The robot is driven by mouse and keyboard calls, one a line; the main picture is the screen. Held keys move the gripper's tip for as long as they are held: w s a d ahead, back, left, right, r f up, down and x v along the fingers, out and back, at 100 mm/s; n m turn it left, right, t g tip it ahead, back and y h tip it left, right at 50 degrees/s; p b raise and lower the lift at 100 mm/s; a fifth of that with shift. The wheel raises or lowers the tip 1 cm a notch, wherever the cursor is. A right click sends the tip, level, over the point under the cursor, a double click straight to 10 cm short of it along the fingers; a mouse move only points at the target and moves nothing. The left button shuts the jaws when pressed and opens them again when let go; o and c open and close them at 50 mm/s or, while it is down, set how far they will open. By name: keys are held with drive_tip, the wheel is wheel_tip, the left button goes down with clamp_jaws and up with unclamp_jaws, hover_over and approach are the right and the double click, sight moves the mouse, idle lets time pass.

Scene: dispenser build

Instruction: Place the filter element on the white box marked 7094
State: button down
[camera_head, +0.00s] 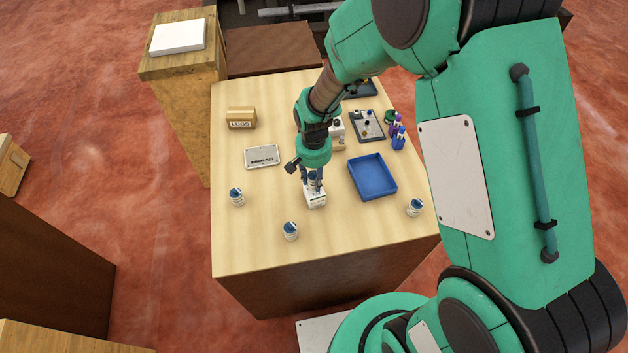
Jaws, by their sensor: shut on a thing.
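A small white box (316,200) with dark print too small to read stands near the middle front of the light wooden table. My gripper (312,180) points down directly over this box, its fingers shut on a small part with a blue-teal piece showing between them. I take this part to be the filter element, but the fingers hide most of it. I cannot tell whether it touches the top of the box.
A blue tray (372,158) lies right of my gripper. A grey plate (262,156) and a "LUGS" box (241,124) are at left. The table's front edge is clear.

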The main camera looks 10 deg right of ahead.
sight(314, 173)
drive_tip(key=shift+f, duration=0.6)
drive_tip(key=shift+f, duration=0.2)
drive_tip(key=c, duration=1.3)
unclamp_jaws()
drive_tip(key=shift+r, duration=0.15)
wheel_tip(314, 173, up, 12)
drive_tip(key=shift+r, duration=0.1)
